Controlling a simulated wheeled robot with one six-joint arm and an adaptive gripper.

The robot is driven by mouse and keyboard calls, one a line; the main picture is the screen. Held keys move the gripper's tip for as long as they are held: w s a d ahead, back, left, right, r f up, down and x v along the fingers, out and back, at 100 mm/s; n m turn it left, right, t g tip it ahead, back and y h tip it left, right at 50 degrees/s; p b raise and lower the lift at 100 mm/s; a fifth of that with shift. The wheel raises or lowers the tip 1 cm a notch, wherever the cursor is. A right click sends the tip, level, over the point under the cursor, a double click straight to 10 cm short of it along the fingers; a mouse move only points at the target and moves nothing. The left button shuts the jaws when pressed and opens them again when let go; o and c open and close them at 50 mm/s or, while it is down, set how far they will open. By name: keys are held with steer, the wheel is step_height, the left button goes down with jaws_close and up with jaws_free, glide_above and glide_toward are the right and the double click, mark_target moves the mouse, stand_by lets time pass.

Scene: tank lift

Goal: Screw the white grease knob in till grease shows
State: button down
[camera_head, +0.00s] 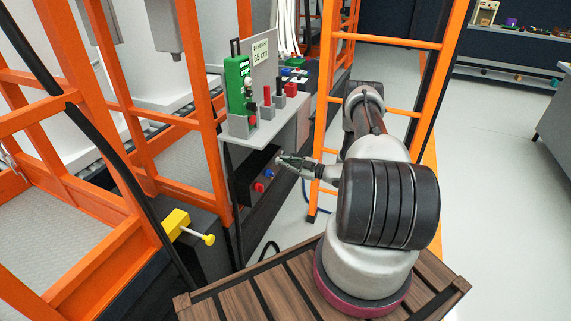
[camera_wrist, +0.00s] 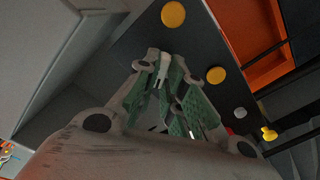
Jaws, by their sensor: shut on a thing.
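The white grease knob (camera_wrist: 163,72) shows as a small pale piece between my fingertips in the wrist view, at the dark panel (camera_wrist: 130,50). My gripper (camera_wrist: 161,62), with green finger pads, is shut on it. In the head view my gripper (camera_head: 282,160) reaches left to the front of the black box (camera_head: 250,174) below the grey shelf, and the white knob is hidden there. Whether grease shows cannot be made out.
A red knob (camera_head: 269,173) and a blue knob (camera_head: 259,187) sit on the black box close to my gripper. The grey shelf (camera_head: 290,119) is just above. An orange ladder frame (camera_head: 318,130) stands beside my arm. Open floor (camera_head: 490,200) lies to the right.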

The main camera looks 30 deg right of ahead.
steer(key=shift+s+f, duration=0.1)
steer(key=shift+s, duration=0.05)
steer(key=c, duration=1.5)
jaws_free()
steer(key=shift+d, duration=0.1)
steer(key=v, duration=1.1)
steer(key=shift+s+d, duration=0.3)
